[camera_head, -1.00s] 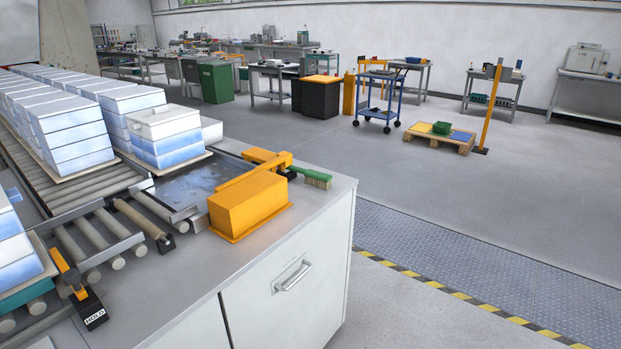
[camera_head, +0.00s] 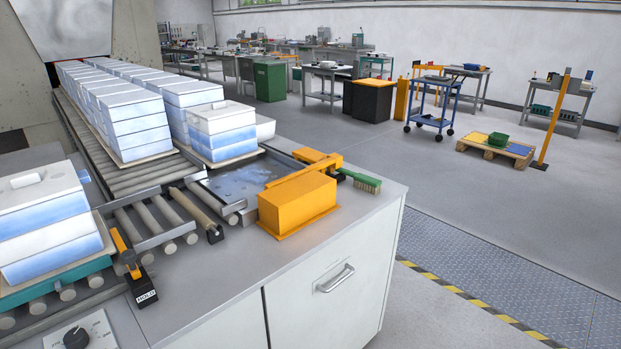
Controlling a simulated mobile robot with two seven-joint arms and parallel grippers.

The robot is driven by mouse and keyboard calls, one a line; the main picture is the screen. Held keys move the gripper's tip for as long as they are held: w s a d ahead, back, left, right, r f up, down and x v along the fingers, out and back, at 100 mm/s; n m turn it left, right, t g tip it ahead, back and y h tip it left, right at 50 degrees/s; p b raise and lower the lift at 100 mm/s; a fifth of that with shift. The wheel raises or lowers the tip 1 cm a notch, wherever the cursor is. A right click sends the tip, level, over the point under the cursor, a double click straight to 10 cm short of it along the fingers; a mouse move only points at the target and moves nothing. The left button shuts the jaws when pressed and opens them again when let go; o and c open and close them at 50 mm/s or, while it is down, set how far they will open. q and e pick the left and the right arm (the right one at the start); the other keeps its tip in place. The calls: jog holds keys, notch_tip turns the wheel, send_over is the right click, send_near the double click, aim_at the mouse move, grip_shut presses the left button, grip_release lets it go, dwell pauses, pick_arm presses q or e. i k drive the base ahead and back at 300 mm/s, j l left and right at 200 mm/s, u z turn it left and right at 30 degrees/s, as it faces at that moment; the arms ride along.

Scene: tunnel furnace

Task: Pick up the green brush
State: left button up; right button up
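The green brush (camera_head: 360,180) lies near the far right corner of the grey bench top (camera_head: 225,280). It has a green body with pale bristles at its right end. Its left end is close to a yellow arm (camera_head: 305,172) of the fixture beside it, and I cannot tell whether they touch. A yellow box (camera_head: 297,203) stands in front and to the left of the brush. Neither of my grippers shows in the head view.
Stacks of white-and-blue boxes (camera_head: 131,123) stand on the roller conveyor (camera_head: 140,178) at left. Open floor (camera_head: 480,205) lies right of the bench, with a blue cart (camera_head: 435,105) beyond.

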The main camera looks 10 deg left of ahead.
aim_at(363, 181)
jog(key=i+l+u, duration=0.1)
jog(key=u, duration=1.05)
jog(key=l+u, duration=1.2)
jog(key=l, duration=0.25)
jog(key=k+l+u, duration=0.25)
jog(key=l, duration=0.6)
jog(key=k+l+u, duration=0.15)
jog(key=l, duration=0.55)
jog(key=k+u, duration=0.05)
